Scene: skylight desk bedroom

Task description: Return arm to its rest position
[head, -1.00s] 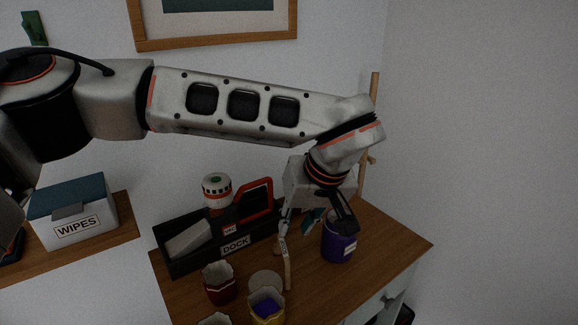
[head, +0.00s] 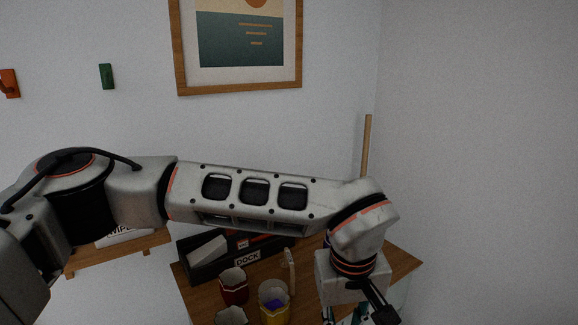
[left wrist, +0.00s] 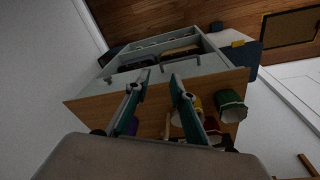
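My left arm comes in from the left of the head view, stretches across it and bends down at the right. Its gripper (head: 358,314) is at the lower edge, over the right part of the wooden desk (head: 402,262), partly cut off. In the left wrist view the two fingers of my left gripper (left wrist: 160,75) stand apart with nothing held between them. The desk top (left wrist: 88,104) and drawer front lie beyond them. My right gripper is not in view.
A red cup (head: 233,289), a yellow cup (head: 274,306) with something purple inside and a black dock (head: 199,268) stand on the desk. A green cup (left wrist: 231,104) shows in the left wrist view. A framed picture (head: 174,50) hangs above. Bare wall lies right.

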